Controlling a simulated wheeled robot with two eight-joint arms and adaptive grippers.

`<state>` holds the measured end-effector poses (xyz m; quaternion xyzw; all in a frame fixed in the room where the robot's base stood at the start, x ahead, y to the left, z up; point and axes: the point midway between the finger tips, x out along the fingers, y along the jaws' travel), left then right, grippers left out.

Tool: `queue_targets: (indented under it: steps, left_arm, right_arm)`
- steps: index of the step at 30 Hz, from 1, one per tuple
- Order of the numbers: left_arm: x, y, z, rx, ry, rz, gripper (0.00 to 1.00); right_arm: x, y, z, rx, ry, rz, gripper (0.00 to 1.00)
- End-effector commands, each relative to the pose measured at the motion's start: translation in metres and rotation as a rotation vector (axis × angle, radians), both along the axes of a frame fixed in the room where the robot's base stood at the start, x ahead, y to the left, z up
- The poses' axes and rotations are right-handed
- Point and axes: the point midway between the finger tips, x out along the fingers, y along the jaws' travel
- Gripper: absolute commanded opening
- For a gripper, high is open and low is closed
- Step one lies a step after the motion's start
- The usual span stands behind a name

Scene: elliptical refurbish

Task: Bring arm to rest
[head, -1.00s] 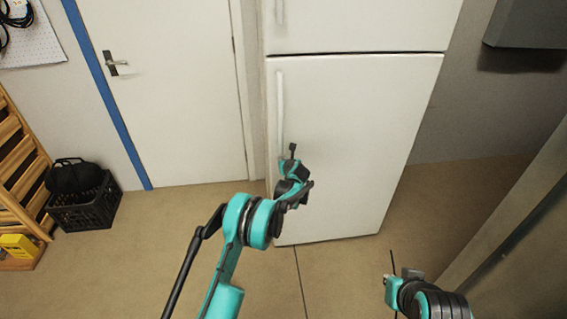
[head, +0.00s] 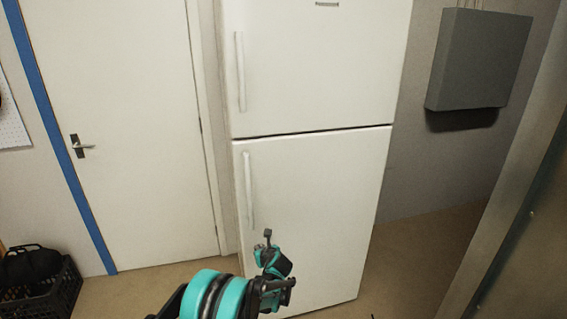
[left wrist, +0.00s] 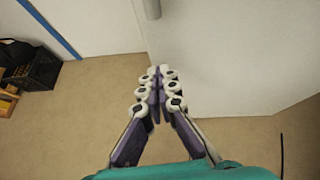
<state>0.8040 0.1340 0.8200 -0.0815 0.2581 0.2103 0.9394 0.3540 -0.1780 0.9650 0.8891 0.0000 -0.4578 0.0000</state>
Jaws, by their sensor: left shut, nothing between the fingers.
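My left arm rises from the bottom of the head view, with its teal and black links in front of the fridge. My left gripper (head: 267,238) is in front of the lower fridge door, below the lower handle. In the left wrist view the left gripper (left wrist: 157,82) has its fingers together with nothing between them. It points toward the floor and the lower part of the fridge (left wrist: 225,60). My right gripper is not clearly in view; only a tiny dark tip shows at the bottom edge of the head view.
A white fridge (head: 310,210) with both doors shut stands ahead. A closed white door (head: 130,130) is to its left. A black crate (head: 45,300) sits at lower left. A grey box (head: 480,60) hangs on the right wall. A metal surface (head: 510,230) fills the right edge.

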Motion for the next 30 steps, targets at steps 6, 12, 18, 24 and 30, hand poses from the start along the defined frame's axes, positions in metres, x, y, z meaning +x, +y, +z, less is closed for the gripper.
queue_targets:
  steps: [6,12,18,24,30]
  left_arm:
    - [-0.044,0.022,0.069,-0.335,-0.067,0.213,0.00]
    - [-0.117,0.042,0.130,-0.738,-0.145,0.501,0.00]
    - [-0.204,0.055,0.169,-1.119,-0.222,0.812,0.00]
    - [-0.297,0.060,0.182,-1.476,-0.295,1.154,0.00]
    - [-0.384,0.055,0.171,-1.789,-0.363,1.516,0.00]
  right_arm:
    - [0.000,0.000,0.000,0.000,0.000,0.000,0.00]
    - [0.000,0.000,0.000,0.000,0.000,0.000,0.00]
    - [0.000,0.000,0.000,0.000,0.000,0.000,0.00]
    - [0.000,0.000,0.000,0.000,0.000,0.000,0.00]
    - [0.000,0.000,0.000,0.000,0.000,0.000,0.00]
